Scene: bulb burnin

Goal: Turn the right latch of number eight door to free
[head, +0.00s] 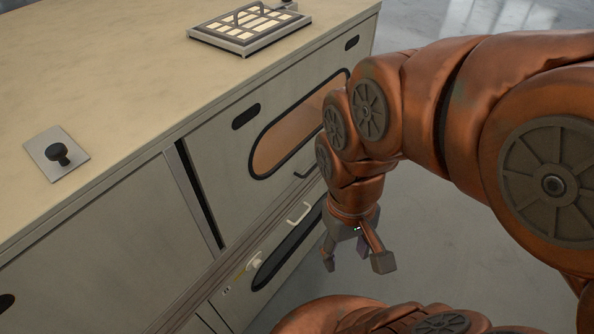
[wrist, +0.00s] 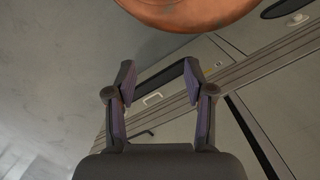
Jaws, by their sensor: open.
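My gripper (head: 356,260) is open and empty, pointing down in front of the lower right door (head: 236,302) of the cabinet. In the wrist view the two fingers (wrist: 159,72) stand apart, with that door's pale handle (wrist: 152,98) and dark window (wrist: 160,76) seen between them. A pale yellowish latch (head: 246,268) shows at the left of this door in the head view. I see no right latch; my arm and gripper cover that side in the head view. I cannot read a door number.
The upper door has an amber oval window (head: 285,140) and a dark handle (head: 307,169). On the cabinet top (head: 140,70) are a black knob on a plate (head: 57,155) and a framed grid tray (head: 250,24). Grey floor (head: 470,215) to the right is clear.

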